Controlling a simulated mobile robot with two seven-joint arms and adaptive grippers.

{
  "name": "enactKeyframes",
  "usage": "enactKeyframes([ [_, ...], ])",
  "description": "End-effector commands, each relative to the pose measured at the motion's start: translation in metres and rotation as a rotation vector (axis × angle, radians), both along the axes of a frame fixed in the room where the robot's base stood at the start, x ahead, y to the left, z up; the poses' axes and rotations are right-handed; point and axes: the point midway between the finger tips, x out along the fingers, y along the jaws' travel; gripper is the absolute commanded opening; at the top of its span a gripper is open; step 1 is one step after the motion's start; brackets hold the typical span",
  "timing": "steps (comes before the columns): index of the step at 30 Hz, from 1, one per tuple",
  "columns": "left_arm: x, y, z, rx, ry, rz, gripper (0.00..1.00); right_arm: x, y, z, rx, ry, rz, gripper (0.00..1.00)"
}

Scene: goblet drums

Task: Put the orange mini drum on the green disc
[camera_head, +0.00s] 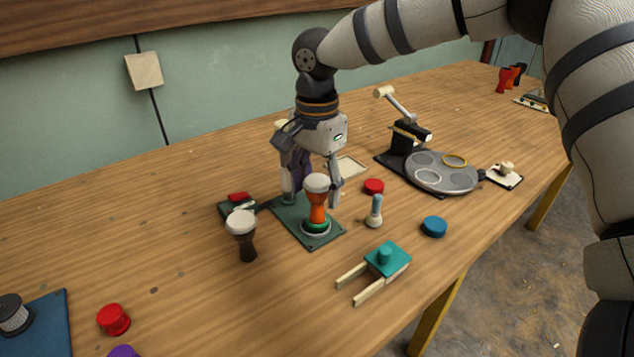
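The orange mini drum (318,212), with a white top, stands upright on the green disc (315,227). The disc sits on a pale round base on a dark green board (290,228). My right gripper (313,200) points down over the board, its fingers spread wide on either side of the drum's top. A gap shows between the fingers and the drum, so it is open. My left gripper is not in view.
A dark brown drum (247,249) stands left of the board. A purple thing (302,171) is partly hidden behind my gripper.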

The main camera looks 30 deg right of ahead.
Motion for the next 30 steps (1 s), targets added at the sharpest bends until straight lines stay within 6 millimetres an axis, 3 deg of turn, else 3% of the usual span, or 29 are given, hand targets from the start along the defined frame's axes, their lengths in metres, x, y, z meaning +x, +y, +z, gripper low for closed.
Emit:
enactKeyframes([
  [10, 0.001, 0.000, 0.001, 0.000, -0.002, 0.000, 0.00, 0.001, 0.000, 0.007, -0.001, -0.003, 0.000, 0.60],
  [21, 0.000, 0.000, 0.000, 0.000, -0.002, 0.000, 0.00, 0.001, 0.000, 0.098, 0.001, -0.004, -0.001, 0.60],
  [25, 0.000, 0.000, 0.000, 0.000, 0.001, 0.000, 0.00, 0.001, 0.000, 0.117, 0.000, -0.001, -0.001, 0.60],
  [30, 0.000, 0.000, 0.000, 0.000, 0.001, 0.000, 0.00, 0.000, 0.000, 0.124, 0.000, 0.001, 0.000, 0.60],
])
